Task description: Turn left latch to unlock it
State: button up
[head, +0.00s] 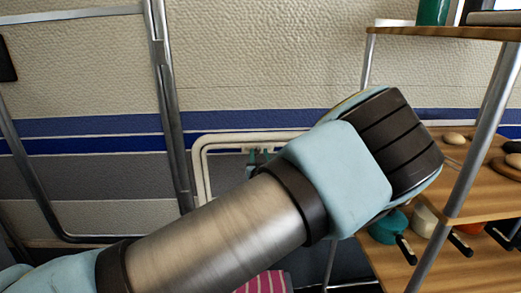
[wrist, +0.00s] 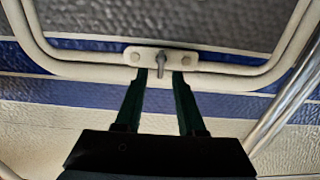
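The latch (wrist: 160,60) is a small pale plate with a grey turn-knob at its middle, set on the white frame (wrist: 85,70) of a wall hatch in the wrist view. My gripper (wrist: 160,75) is open, with one dark green finger on each side of the knob. I cannot tell whether the fingers touch it. In the head view the white hatch frame (head: 202,165) shows behind my arm. My fingertips (head: 258,158) show there at the hatch's top edge, small and partly hidden by my wrist. Only one latch is clearly visible.
A wooden shelf unit (head: 470,200) with metal poles stands close on the right, holding pots and small items. A metal pole (head: 168,100) runs up the wall on the left. A metal tube (wrist: 290,105) passes right of my gripper.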

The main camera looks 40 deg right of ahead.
jog(key=shift+x, duration=0.85)
grip_shut()
